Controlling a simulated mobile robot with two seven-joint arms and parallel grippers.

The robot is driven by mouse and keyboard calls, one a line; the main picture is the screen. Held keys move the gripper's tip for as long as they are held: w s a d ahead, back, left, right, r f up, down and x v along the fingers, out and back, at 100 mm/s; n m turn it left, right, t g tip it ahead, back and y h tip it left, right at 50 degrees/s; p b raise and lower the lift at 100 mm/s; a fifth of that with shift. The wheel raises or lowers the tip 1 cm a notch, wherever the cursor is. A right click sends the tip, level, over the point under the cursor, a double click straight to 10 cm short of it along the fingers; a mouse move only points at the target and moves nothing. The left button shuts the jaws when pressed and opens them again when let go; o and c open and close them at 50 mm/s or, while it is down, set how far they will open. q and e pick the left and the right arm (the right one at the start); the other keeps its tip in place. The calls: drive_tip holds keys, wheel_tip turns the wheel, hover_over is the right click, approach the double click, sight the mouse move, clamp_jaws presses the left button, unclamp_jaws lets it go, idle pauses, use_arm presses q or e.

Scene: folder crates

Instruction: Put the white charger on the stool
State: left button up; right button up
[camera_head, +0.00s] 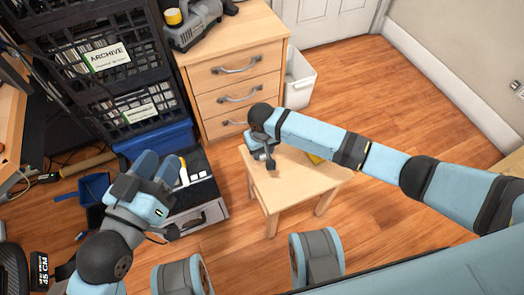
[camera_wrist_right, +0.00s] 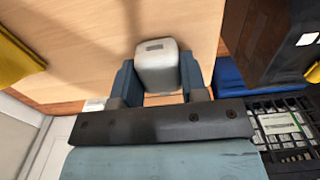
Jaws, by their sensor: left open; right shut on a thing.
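The white charger (camera_wrist_right: 158,68) is a small rounded block between the two blue fingers of my right gripper (camera_wrist_right: 158,85) in the right wrist view. The gripper is shut on it, over the light wood stool top (camera_wrist_right: 85,50). I cannot tell whether the charger touches the wood. In the head view my right gripper (camera_head: 266,158) is at the left back part of the stool (camera_head: 290,182), and the charger cannot be made out there. My left gripper (camera_head: 155,172) is open and empty, left of the stool, above a grey drawer box.
A yellow thing (camera_head: 314,158) lies on the stool's back part, partly behind my right arm. A wooden drawer cabinet (camera_head: 237,75) and a white bin (camera_head: 299,80) stand behind. Black crates (camera_head: 95,60) on a blue bin (camera_head: 155,138) stand left. The stool's front is clear.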

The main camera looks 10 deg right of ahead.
use_arm(q)
drive_tip(key=shift+r, duration=0.15)
use_arm(e)
drive_tip(key=o, duration=0.9)
drive_tip(key=shift+f, duration=0.1)
drive_tip(key=shift+r, duration=0.25)
use_arm(q)
wheel_tip(320, 180, up, 7)
drive_tip(key=t+p, duration=0.3)
drive_tip(key=p, duration=0.2)
drive_tip(key=shift+s+a+n, duration=0.2)
drive_tip(key=shift+a+n, duration=0.1)
drive_tip(key=shift+a, duration=0.05)
use_arm(e)
wheel_tip(320, 180, up, 12)
drive_tip(key=shift+f, duration=0.1)
